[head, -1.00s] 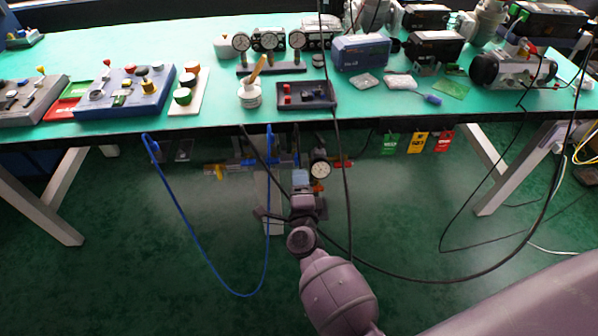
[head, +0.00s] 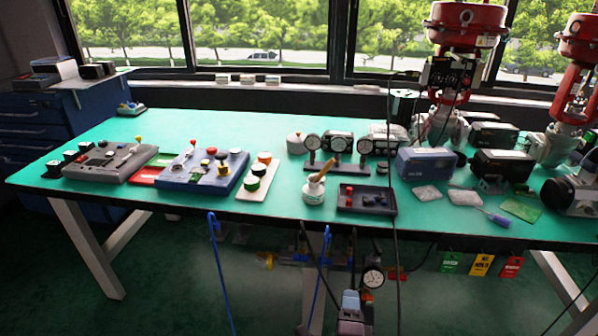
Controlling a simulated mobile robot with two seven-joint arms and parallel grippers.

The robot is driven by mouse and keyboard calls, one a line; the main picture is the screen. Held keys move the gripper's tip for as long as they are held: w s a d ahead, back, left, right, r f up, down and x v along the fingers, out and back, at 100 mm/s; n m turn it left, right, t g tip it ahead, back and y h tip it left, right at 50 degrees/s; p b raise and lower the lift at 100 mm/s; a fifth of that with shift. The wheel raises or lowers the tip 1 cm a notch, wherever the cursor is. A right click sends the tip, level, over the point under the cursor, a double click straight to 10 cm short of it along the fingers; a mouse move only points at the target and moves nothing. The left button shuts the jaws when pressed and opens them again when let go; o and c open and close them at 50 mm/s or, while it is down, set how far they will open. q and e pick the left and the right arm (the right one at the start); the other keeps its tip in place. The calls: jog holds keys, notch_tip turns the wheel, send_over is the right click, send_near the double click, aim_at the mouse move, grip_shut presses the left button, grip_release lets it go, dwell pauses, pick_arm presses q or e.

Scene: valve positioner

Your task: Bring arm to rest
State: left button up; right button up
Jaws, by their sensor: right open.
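My right gripper (head: 350,300) is at the bottom edge of the head view, in front of and below the bench's front edge. It is open, with nothing seen between its fingers. Its fingertips are small and dark against the pipework behind, and most of my right arm is below the frame. My left gripper and arm are not in view.
A round gauge (head: 373,277) and pipework hang under the green bench (head: 150,205), close to the right gripper. Blue hoses (head: 217,262) and black cables hang nearby. Control boxes (head: 203,172), a tray (head: 366,200) and red-topped valves (head: 466,20) stand on the bench.

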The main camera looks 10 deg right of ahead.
jog(key=w+a+r+n+y, duration=0.1)
jog(key=a+r+n+y, duration=0.2)
jog(key=n+y, duration=0.35)
jog(key=s+d+r+n+g+p, duration=0.15)
jog(key=s+n, duration=0.35)
jog(key=n, duration=0.5)
pick_arm(q)
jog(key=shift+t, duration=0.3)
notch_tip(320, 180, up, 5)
jog(key=p, duration=0.5)
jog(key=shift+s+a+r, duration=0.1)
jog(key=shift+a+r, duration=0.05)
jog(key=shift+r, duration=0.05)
pick_arm(e)
jog(key=s+d+n+g, duration=0.1)
jog(key=s+d+n, duration=0.1)
jog(key=s+d, duration=0.2)
jog(key=s+d+f+n+g+h, duration=0.1)
jog(key=s+d+n+g, duration=0.1)
jog(key=s, duration=0.9)
jog(key=s+d+f+n+g, duration=0.1)
jog(key=s+d+n+g, duration=0.1)
jog(key=s+d, duration=0.3)
jog(key=s, duration=0.3)
jog(key=shift+s+d, duration=0.15)
jog(key=shift+d, duration=0.2)
